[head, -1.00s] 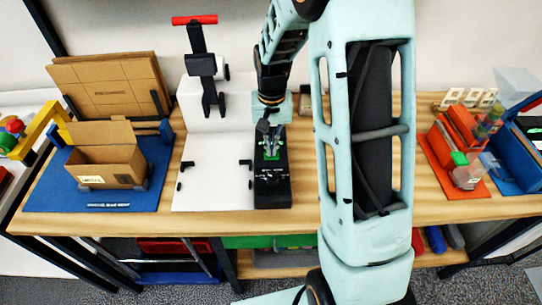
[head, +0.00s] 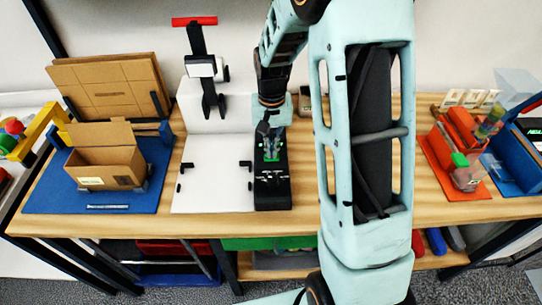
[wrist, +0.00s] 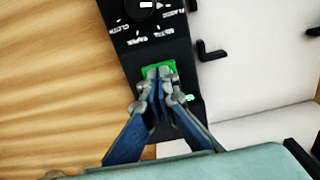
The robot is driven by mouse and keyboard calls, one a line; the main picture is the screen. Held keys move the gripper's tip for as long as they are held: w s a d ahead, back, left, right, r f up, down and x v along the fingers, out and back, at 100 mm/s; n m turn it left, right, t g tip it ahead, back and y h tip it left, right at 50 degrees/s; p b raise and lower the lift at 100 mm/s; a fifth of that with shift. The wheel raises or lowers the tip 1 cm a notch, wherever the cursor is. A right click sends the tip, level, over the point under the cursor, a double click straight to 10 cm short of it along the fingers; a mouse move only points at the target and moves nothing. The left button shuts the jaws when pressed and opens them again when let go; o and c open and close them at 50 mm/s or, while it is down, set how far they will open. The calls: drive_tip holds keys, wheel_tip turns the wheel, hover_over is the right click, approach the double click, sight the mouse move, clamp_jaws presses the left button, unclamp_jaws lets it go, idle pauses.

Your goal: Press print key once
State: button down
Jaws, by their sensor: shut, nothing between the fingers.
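The black key device (head: 272,192) stands on the front of the bench beside the white board. Its green key (wrist: 146,70) shows in the wrist view, partly hidden behind my fingertips. I take this as the print key, but its label is not readable. My gripper (wrist: 158,74) is shut and empty, with its tips over the green key. Whether they touch it I cannot tell. In the head view my gripper (head: 271,145) points down at the far part of the device.
Left are an open cardboard box (head: 106,165) on a blue mat (head: 150,190) and a black stand with a red handle (head: 194,21). Right are an orange holder (head: 462,126) and a blue bin (head: 509,165). The white board (head: 215,180) has small black brackets.

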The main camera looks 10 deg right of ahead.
drive_tip(key=shift+r+p, duration=2)
drive_tip(key=shift+r, duration=1.25)
